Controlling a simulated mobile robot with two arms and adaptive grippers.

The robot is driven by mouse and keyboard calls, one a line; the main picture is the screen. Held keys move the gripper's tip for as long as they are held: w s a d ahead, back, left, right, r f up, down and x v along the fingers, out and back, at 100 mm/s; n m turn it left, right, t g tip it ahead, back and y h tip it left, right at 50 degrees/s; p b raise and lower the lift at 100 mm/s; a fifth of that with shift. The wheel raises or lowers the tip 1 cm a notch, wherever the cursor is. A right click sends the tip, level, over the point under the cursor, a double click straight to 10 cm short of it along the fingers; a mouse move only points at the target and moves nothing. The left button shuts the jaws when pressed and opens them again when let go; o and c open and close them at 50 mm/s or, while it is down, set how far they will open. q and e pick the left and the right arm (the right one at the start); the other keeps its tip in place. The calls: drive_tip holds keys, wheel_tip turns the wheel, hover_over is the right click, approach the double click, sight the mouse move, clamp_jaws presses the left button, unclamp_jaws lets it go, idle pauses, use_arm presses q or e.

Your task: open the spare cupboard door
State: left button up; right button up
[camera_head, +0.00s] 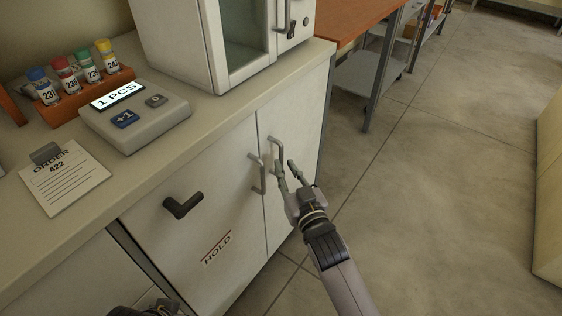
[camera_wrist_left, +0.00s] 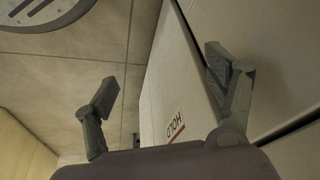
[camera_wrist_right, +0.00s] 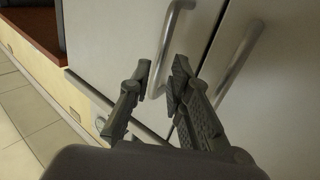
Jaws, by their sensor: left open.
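The white cupboard has two doors. The left door (camera_head: 190,235) carries a HOLD label (camera_head: 217,247), a black lever (camera_head: 183,205) and a grey bar handle (camera_head: 256,174). The plain right door (camera_head: 296,130) has its own bar handle (camera_head: 278,150). Both doors look shut. My right gripper (camera_head: 284,166) is at the right door's handle, fingers apart on either side of it. In the right wrist view that handle (camera_wrist_right: 171,40) passes between the fingertips; contact is unclear. My left gripper (camera_wrist_left: 160,80) is open and empty near the HOLD door, mostly cut off in the head view.
On the counter (camera_head: 130,172) stand a counting device (camera_head: 140,122), a rack of capped vials (camera_head: 75,103), an order card (camera_head: 65,178) and an incubator (camera_head: 190,50). An orange-topped table (camera_head: 350,20) stands beyond the cupboard. The floor (camera_head: 430,170) to the right is clear.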

sight(281, 161)
drive_tip(key=shift+b+x, duration=0.3)
drive_tip(key=shift+x, duration=1.9)
drive_tip(key=shift+c, duration=0.2)
clamp_jaws()
